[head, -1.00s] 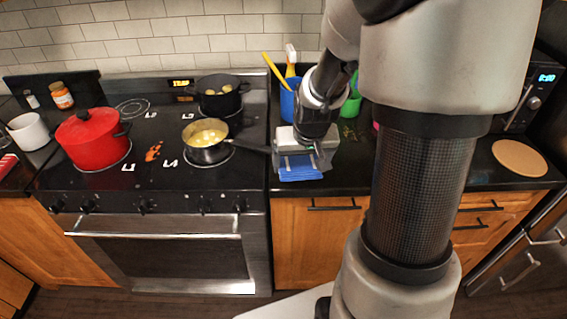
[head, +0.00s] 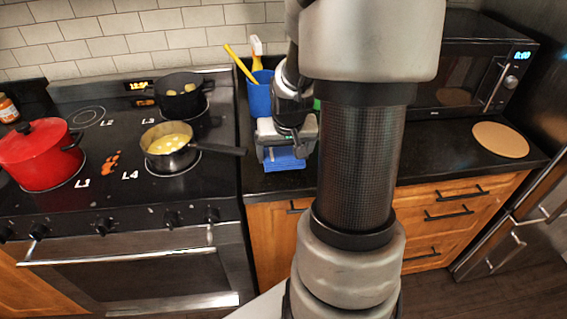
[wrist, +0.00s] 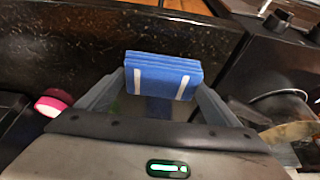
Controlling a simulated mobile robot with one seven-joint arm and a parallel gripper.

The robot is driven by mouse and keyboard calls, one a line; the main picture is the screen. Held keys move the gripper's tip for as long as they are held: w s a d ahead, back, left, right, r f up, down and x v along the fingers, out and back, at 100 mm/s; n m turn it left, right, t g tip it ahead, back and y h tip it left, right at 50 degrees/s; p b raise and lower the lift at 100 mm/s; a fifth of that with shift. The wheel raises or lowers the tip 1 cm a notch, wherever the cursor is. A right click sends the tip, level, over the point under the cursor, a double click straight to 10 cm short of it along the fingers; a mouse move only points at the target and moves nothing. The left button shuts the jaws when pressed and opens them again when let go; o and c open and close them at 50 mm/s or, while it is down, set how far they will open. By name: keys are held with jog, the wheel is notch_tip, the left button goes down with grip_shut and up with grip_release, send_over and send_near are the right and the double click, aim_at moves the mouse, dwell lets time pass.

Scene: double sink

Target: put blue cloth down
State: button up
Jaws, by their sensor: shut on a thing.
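The blue cloth (head: 285,158) is a folded stack with white stripes. My gripper (head: 285,150) is shut on it. In the head view the cloth hangs over the front part of the black counter (head: 465,178), just right of the stove. In the wrist view the cloth (wrist: 163,76) sits between both fingers of my gripper (wrist: 163,92). Its lower part is blurred behind the gripper body. I cannot tell whether the cloth touches the counter.
The stove (head: 95,215) on the left carries a red pot (head: 38,155), a saucepan (head: 168,150) whose handle points toward my gripper, and a black pot (head: 180,98). A blue utensil cup (head: 258,98) stands behind my gripper. A round board (head: 500,140) and microwave (head: 460,75) are right.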

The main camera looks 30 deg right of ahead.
aim_at(285, 157)
jog(key=shift+f+b, duration=0.3)
jog(key=shift+f, duration=1.3)
jog(key=shift+f, duration=0.1)
jog(key=shift+f, duration=0.15)
jog(key=o, duration=0.8)
jog(key=shift+o, duration=0.2)
jog(key=shift+r, duration=0.45)
jog(key=p+v, duration=0.2)
jog(key=v, duration=0.9)
jog(key=shift+r, duration=0.3)
jog(key=shift+s, duration=0.1)
